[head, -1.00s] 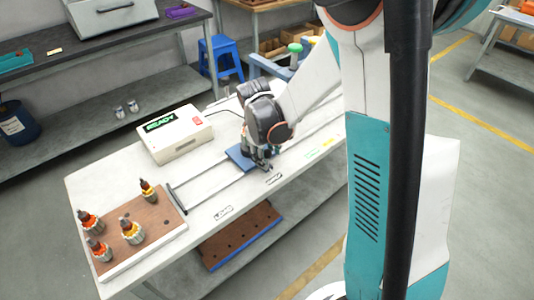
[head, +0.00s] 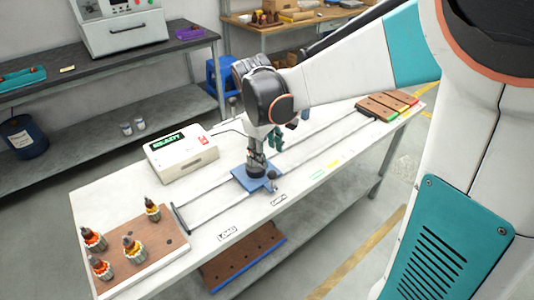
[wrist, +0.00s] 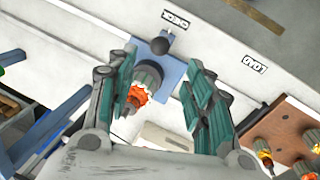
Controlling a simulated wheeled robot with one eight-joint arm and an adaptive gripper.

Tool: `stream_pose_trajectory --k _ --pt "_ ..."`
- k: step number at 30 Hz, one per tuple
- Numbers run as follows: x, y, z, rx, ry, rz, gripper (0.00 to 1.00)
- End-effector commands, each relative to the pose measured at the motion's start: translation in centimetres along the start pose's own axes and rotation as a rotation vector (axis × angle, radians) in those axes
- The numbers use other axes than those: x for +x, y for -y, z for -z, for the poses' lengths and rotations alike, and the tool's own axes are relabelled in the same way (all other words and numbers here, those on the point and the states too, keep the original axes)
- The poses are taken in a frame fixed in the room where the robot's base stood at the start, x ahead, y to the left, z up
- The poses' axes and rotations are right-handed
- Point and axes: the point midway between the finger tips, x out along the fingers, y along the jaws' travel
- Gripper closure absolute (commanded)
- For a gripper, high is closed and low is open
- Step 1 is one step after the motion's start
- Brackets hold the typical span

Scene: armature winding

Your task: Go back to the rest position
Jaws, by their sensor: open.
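My gripper (head: 274,140) is open and empty, just above and to the right of the blue fixture in the head view. In the wrist view its teal fingers (wrist: 163,95) stand wide apart. An armature (head: 256,164) stands on the blue fixture (head: 246,182) on the white table. In the wrist view the armature (wrist: 147,78), with orange windings, appears between the fingers, closer to the left one. The fixture (wrist: 172,72) and its black knob show beyond it, near the CHECK label. Contact between finger and armature cannot be made out.
A wooden board (head: 160,222) with several armatures is at the table's near left. A white box (head: 180,168) with a green display stands behind the rails. A wooden rack with coloured ends (head: 378,107) is at the far right. A shelf holds a brown board (head: 238,262) below.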

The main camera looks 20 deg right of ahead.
Motion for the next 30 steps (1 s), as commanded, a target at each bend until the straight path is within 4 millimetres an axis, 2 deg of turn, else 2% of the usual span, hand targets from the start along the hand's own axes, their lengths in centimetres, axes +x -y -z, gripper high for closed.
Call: stream_pose_trajectory --k 12,16,24,30 --pt "0.0 0.0 0.0 0.001 -0.001 0.0 0.53" --pt "-0.8 0.3 -0.7 0.019 -0.023 -0.003 0.53" --pt "-4.9 2.2 -4.4 0.138 -0.158 -0.013 0.53" --pt "-7.2 4.2 -7.5 0.244 -0.273 -0.01 0.53"
